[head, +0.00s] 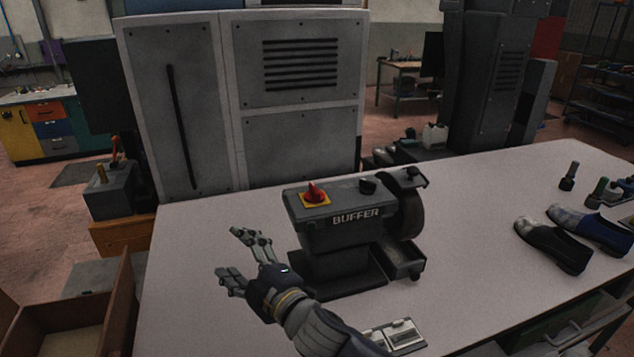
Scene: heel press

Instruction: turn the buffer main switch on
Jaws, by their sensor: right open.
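The buffer (334,232) is a dark grey machine with "BUFFER" on its front, standing on the table (460,220). Its main switch (314,191) is a red rotary knob on a yellow plate, at the left of the machine's top. I cannot tell which position the knob is in. My right gripper (231,254) is open and empty, with its fingers spread to the left. It is left of the buffer and below the switch in the picture, apart from the switch. My left gripper is not in view.
A black knob (368,186) and a wheel (409,213) are on the buffer's right side. A small panel (396,336) lies near the front edge. Two shoes (553,246) stand at the right. A tall grey cabinet (300,95) rises behind. The table's left part is clear.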

